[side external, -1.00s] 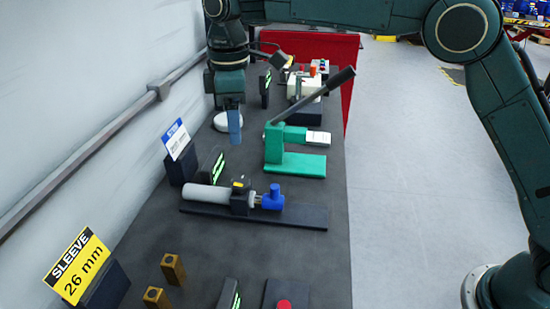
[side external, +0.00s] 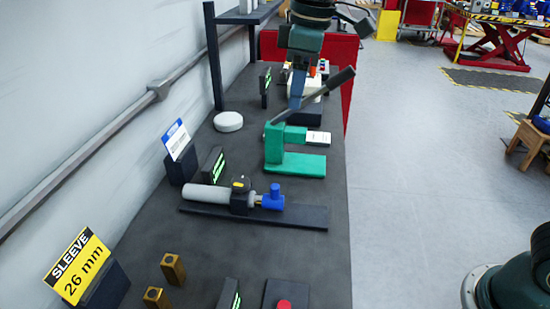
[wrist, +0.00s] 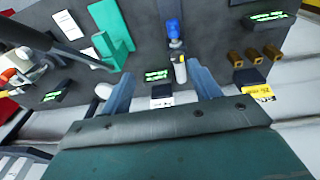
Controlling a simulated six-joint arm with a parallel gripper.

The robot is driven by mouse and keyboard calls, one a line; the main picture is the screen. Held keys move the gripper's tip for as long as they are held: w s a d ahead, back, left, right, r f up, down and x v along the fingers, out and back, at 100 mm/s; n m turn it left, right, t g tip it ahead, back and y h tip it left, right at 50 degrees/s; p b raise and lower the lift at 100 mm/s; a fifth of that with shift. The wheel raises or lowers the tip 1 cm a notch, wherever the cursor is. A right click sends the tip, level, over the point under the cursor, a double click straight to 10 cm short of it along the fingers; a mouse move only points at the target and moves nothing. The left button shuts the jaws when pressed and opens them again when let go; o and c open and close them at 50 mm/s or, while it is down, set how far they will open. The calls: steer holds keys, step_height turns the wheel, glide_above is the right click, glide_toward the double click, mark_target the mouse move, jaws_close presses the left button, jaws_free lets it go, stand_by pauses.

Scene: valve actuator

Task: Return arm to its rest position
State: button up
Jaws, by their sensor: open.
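My gripper (side external: 296,88) is at the top of the side view, raised above the far part of the bench, behind the green lever press. In the wrist view its two blue-grey fingers (wrist: 164,88) stand wide apart with nothing between them. The valve actuator, a grey cylinder with a blue end (side external: 232,198), lies on a dark base plate on the bench. It also shows in the wrist view (wrist: 178,58), beyond the fingers. The gripper is apart from it. Much of my arm is out of the side view.
The green press (side external: 296,163) has a long dark lever sloping up toward my gripper. A white round disc (side external: 228,121), brass blocks (side external: 173,268), a yellow SLEEVE sign (side external: 77,266) and a dark shelf post (side external: 214,60) stand along the bench.

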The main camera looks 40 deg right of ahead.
steer(key=s+d+r+m+t, duration=0.2)
steer(key=s+d+m, duration=0.3)
steer(key=s+d, duration=0.7)
steer(key=s+d+f+m+t, duration=0.2)
steer(key=s+f, duration=0.5)
steer(key=s, duration=0.7)
steer(key=shift+s+d+f+m, duration=0.2)
steer(key=shift+m, duration=0.7)
